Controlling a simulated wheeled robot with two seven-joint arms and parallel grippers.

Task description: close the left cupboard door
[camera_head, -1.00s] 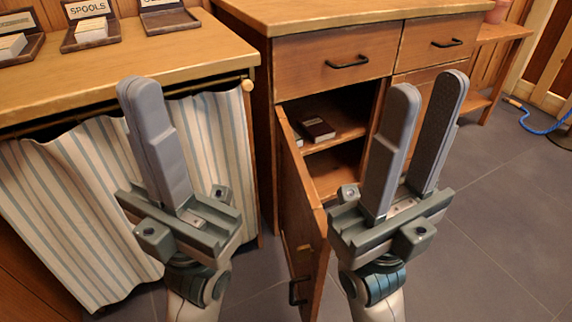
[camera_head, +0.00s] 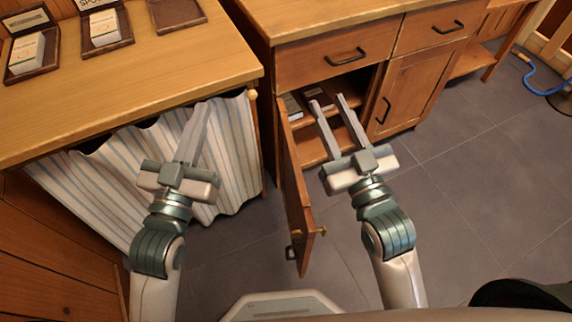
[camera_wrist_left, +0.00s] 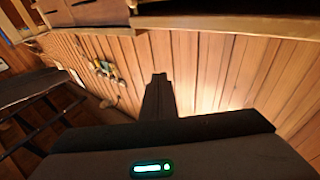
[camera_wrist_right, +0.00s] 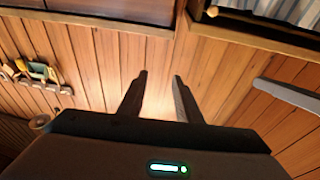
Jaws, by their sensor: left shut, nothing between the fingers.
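The left cupboard door (camera_head: 296,190) stands open, swung out toward me from the wooden cupboard (camera_head: 390,55). My left gripper (camera_head: 201,106) is shut and empty, left of the door and in front of the striped curtain. My right gripper (camera_head: 328,101) is open and empty, on the right side of the door, before the cupboard opening. Neither gripper visibly touches the door. In the left wrist view my shut fingers (camera_wrist_left: 158,80) show; in the right wrist view the parted fingers (camera_wrist_right: 160,76) show.
A striped curtain (camera_head: 235,150) hangs under the wooden counter (camera_head: 150,80) at left, which bears small boxes in trays. The right cupboard door (camera_head: 415,88) is shut. Dark items lie on the shelf inside. Grey floor (camera_head: 470,200) is open at right.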

